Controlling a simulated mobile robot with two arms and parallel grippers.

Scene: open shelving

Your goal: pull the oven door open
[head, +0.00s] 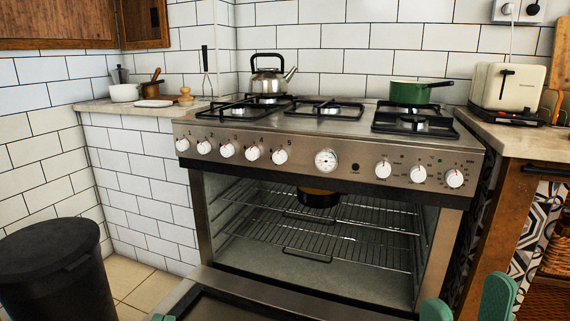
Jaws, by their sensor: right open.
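The steel oven (325,143) stands against the tiled wall. Its door (290,298) is swung down and open, and only the part nearest the oven shows at the bottom edge. The oven's inside is exposed, with wire racks (315,235) and a dark round pan with an orange-brown top (318,197) high inside. My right gripper (466,305) shows as two green fingers at the bottom right, spread apart and empty, to the right of the door. A small green bit of my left gripper (162,317) shows at the bottom edge, by the door's left side; its jaws are cut off.
A dark bin (55,270) stands at the left. A kettle (270,75) and a green pan (410,92) stand on the hob. A wooden counter with a toaster (508,92) is at the right. Some floor (140,288) is bare between bin and oven.

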